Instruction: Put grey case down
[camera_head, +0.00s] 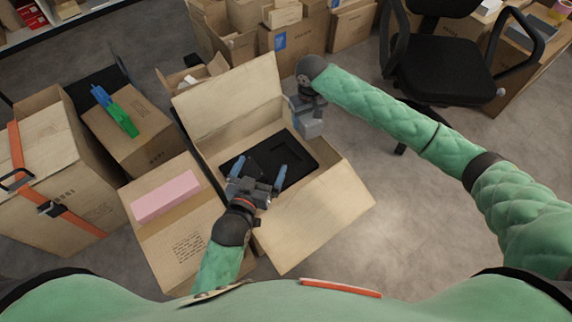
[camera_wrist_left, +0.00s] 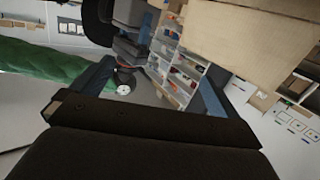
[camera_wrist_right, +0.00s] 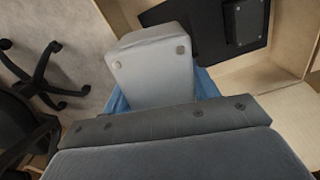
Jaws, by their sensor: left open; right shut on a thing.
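The grey case (camera_head: 309,129) hangs from my right gripper (camera_head: 307,113) at the right rear side of the open carton (camera_head: 222,142). In the right wrist view the case (camera_wrist_right: 152,72) is a pale grey block between the blue fingers, with round feet on its visible face. My right gripper is shut on it. My left gripper (camera_head: 262,172) is open over the carton's near part, its blue fingers spread. The left wrist view shows nothing between those fingers. A flat black item (camera_head: 296,167) lies in the carton, partly hidden by the left gripper.
A smaller black item (camera_wrist_right: 246,22) lies on the flat black one. A closed carton with a pink box (camera_head: 165,196) stands left, and another bears green and blue pieces (camera_head: 122,117). An office chair (camera_head: 440,70) stands back right. Grey floor (camera_head: 390,190) is clear at right.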

